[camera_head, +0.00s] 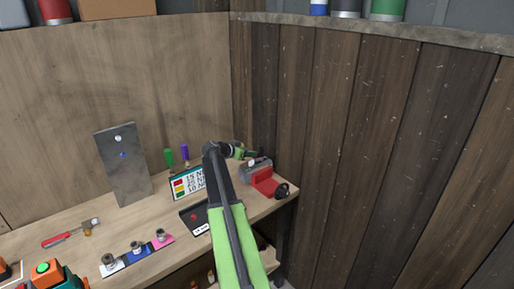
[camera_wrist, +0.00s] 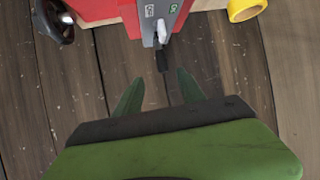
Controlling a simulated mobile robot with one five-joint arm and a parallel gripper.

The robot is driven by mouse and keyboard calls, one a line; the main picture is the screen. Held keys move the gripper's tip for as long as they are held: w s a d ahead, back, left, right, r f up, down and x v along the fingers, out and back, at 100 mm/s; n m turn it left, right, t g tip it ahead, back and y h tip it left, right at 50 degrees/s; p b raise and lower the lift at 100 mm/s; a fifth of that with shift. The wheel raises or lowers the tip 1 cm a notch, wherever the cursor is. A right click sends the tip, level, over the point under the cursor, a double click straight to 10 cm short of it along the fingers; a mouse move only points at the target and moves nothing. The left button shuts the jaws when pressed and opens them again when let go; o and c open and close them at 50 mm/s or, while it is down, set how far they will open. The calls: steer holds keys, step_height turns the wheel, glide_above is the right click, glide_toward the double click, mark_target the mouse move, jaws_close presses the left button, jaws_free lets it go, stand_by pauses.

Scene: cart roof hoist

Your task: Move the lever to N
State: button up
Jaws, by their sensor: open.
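The red device (camera_head: 266,182) with a grey top sits at the right end of the workbench. In the wrist view its grey panel (camera_wrist: 151,20) carries a white label on the left and a green label, which seems to read ON, on the right. The pale lever (camera_wrist: 161,31) stands out from this panel, with a dark tip (camera_wrist: 162,61) towards me. I cannot tell its exact setting. My gripper (camera_wrist: 159,91) is open and empty; its two green fingers lie either side of the lever's line, short of the tip. In the head view my gripper (camera_head: 252,154) is beside the device.
A wooden plank wall (camera_head: 350,130) rises close behind the device. A sign (camera_head: 187,184), a metal plate (camera_head: 123,165) and a dark tray (camera_head: 195,219) stand left on the bench. A yellow ring (camera_wrist: 246,9) is right of the device in the wrist view.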

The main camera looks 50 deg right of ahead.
steer(key=p+v, duration=0.1)
steer(key=v, duration=0.3)
steer(key=shift+a+r, duration=0.2)
steer(key=shift+a, duration=0.15)
